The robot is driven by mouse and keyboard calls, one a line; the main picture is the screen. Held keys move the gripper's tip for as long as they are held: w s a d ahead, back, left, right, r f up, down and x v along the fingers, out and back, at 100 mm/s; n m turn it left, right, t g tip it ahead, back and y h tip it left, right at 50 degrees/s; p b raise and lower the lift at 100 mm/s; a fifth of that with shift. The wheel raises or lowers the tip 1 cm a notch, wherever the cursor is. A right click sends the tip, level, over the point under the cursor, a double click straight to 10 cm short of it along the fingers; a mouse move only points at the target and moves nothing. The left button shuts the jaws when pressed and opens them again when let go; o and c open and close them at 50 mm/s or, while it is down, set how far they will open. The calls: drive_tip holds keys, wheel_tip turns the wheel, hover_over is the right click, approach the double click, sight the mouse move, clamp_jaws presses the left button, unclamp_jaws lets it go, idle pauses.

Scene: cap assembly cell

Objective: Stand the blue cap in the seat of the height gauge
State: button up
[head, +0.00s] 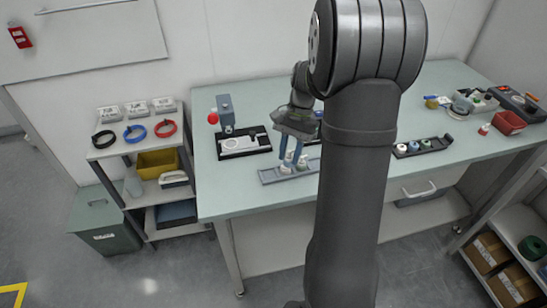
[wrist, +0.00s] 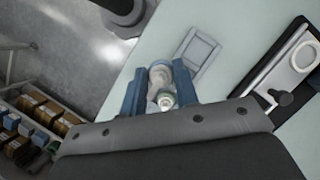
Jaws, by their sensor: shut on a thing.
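My gripper (head: 290,158), with two blue fingers, is low over a grey tray (head: 266,179) on the bench. It is shut on a small cap. In the wrist view, a pale cap (wrist: 160,77) and a white piece with a green ring (wrist: 165,101) show between the fingers; I cannot tell which one is gripped. No clearly blue cap can be made out. The height gauge (head: 229,150) stands left of my gripper, with a dark base, a pale round seat and a blue-grey post. Its seat also shows in the wrist view (wrist: 304,56) and looks empty.
A dark tray with several caps (head: 423,147) lies right of my arm. A red bin (head: 508,123) and small items are at the far right. Bare bench lies between the grey tray and the gauge.

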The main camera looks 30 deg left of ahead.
drive_tip(key=w+d+r, duration=0.1)
drive_tip(key=d+r, duration=0.2)
drive_tip(key=d, duration=0.2)
drive_tip(key=w+a+f+m+t, duration=0.1)
drive_tip(key=w+a+m+t, duration=0.3)
drive_tip(key=w+m, duration=1)
drive_tip(key=w+a+f+m+t, duration=0.1)
drive_tip(key=w+a+m+t, duration=0.45)
drive_tip(key=m, duration=1.65)
drive_tip(key=shift+g, duration=0.35)
drive_tip(key=shift+d+f, duration=0.2)
drive_tip(key=shift+f, duration=1.4)
drive_tip(key=shift+d+f, duration=0.15)
drive_tip(key=shift+f, duration=1.4)
drive_tip(key=shift+f, duration=0.2)
drive_tip(key=shift+f, duration=0.35)
drive_tip(key=shift+f, duration=0.1)
